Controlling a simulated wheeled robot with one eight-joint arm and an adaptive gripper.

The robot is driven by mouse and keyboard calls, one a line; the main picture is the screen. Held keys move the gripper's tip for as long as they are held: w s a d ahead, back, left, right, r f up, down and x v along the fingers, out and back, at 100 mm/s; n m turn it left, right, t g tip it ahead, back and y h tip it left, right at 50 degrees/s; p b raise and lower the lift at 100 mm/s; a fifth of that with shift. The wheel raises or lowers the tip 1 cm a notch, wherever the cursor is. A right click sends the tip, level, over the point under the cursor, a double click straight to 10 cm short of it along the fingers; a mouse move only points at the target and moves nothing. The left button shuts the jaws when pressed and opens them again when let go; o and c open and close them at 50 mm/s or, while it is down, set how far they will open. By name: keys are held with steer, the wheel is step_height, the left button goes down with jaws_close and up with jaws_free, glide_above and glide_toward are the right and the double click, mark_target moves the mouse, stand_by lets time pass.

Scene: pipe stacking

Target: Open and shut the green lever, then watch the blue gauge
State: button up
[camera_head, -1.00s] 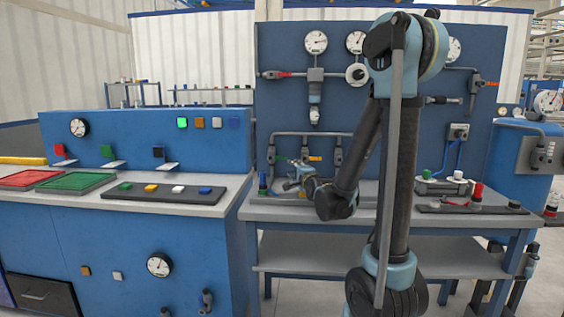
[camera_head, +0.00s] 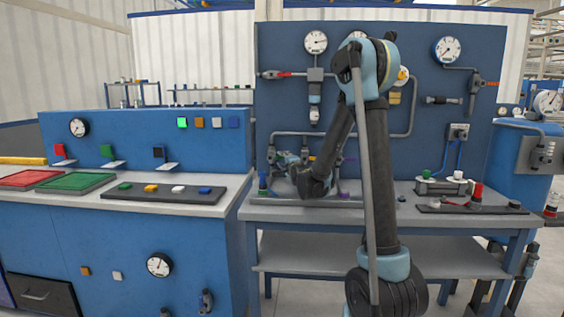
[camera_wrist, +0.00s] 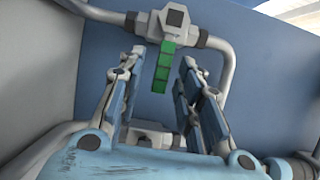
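The green lever (camera_wrist: 163,66) hangs from a grey valve body on a pipe in the wrist view. My gripper (camera_wrist: 157,80) is open, with its blue-padded fingers to the left and right of the lever. I see no clear contact between the fingers and the lever. In the head view my gripper (camera_head: 285,163) is at the low pipe of the back panel, and the green lever cannot be made out there. White-faced gauges hang on the blue panel, one at left (camera_head: 316,42) and one at right (camera_head: 446,49).
The low grey pipe (camera_wrist: 210,41) frames the lever. A red-handled valve (camera_head: 285,75) sits higher on the panel. The workbench (camera_head: 290,215) runs below, with a fitting tray (camera_head: 470,207) at right. A blue console (camera_head: 75,135) with buttons stands at left.

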steer(key=shift+x, duration=1.2)
steer(key=shift+c, duration=0.4)
jaws_close()
